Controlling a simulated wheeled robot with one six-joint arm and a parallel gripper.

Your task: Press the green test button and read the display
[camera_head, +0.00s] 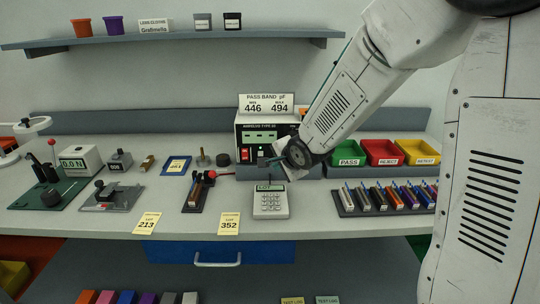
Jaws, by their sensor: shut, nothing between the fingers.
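The tester (240,135) is a box with a black front standing at the back middle of the bench. Its display (260,137) is a green-lit strip; its characters are too small to read. A red switch (244,155) is at the lower left of its front. My gripper (266,161) is shut and empty, reaching in from the right at the lower front of the tester. I cannot tell whether it touches the front. My wrist and fingers cover the lower right of the front. I cannot clearly make out the green test button there.
A sign (266,104) above the tester reads PASS BAND pF, 446 and 494. Green PASS (348,149), red REJECT (382,149) and yellow RETEST (417,149) bins are at right, behind a rack (345,207) of small parts.

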